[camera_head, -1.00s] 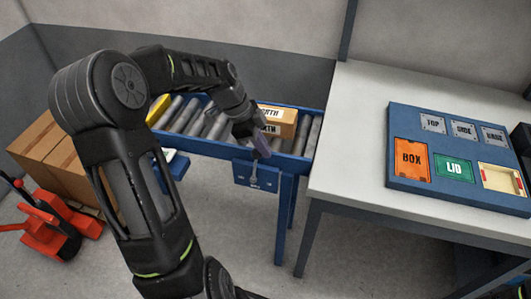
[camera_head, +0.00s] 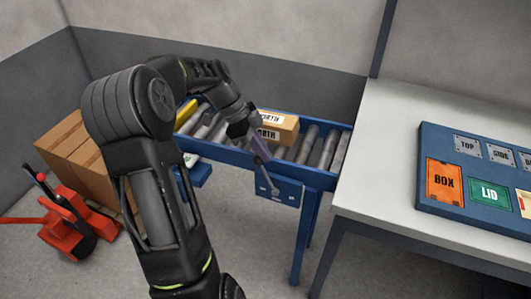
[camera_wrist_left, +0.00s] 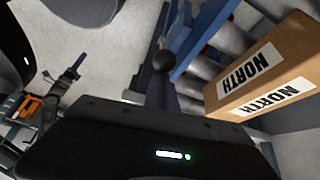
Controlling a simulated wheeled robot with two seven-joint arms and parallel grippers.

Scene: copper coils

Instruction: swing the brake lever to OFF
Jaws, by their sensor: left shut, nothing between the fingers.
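The brake lever (camera_head: 266,176) is a thin grey arm on a blue plate (camera_head: 288,191) at the conveyor's front side. It leans up and to the left from its pivot. My left gripper (camera_head: 259,151) is at the lever's upper end, its dark fingers shut with nothing between them. In the left wrist view the fingers (camera_wrist_left: 167,95) are together just below a dark round knob (camera_wrist_left: 163,59), apparently the lever's. Whether they touch it cannot be told. The plate's markings are too small to read. My right gripper is not in view.
A cardboard box (camera_head: 278,128) marked NORTH sits on the roller conveyor (camera_head: 325,172) just behind the gripper. A white table (camera_head: 385,180) with a blue panel (camera_head: 440,208) stands right. Brown cartons (camera_head: 78,160) and a red pallet jack (camera_head: 72,228) stand left.

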